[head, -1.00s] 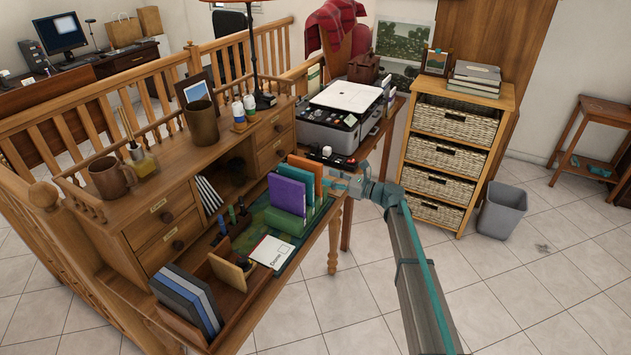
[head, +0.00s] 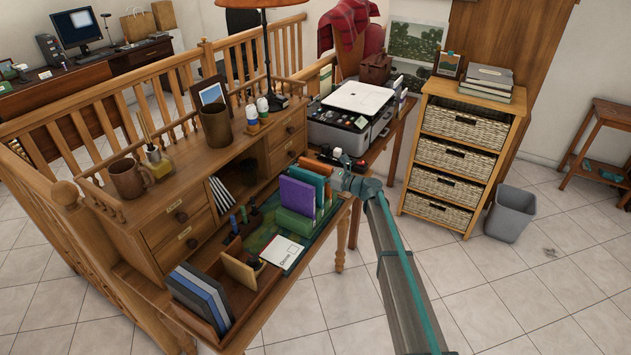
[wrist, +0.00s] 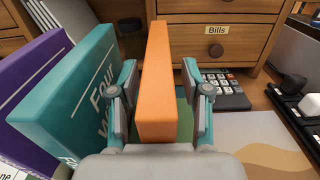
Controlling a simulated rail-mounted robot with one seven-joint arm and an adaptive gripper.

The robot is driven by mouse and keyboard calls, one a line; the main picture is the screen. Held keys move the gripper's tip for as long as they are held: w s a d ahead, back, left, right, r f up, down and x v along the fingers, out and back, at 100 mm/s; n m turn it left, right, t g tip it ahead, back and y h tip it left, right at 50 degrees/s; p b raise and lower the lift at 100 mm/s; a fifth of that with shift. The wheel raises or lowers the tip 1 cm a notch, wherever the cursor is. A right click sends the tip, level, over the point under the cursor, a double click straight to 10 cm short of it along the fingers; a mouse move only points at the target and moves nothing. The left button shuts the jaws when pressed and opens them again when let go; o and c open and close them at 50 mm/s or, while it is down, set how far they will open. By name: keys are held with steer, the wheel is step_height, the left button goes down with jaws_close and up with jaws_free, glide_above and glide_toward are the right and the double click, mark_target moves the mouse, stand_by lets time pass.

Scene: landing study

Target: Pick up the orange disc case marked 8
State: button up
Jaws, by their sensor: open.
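The orange disc case (wrist: 157,82) stands upright between the two fingers of my gripper (wrist: 160,88) in the wrist view. The fingers are open, with a gap to the case on each side. No number shows on the face turned to me. A teal case (wrist: 75,98) with white lettering stands just left of the left finger, and a purple case (wrist: 35,80) is beyond it. In the head view, the orange case (head: 318,165) stands behind the purple one (head: 297,196), and my gripper (head: 340,183) is at its right end, partly hidden by my arm.
A wooden drawer labelled Bills (wrist: 216,47) and a calculator (wrist: 226,90) are behind and right of the case. Dark objects on a strip (wrist: 295,95) lie farther right. A printer (head: 350,112) stands beyond the desk.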

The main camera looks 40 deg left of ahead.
jaws_close()
stand_by(0.6)
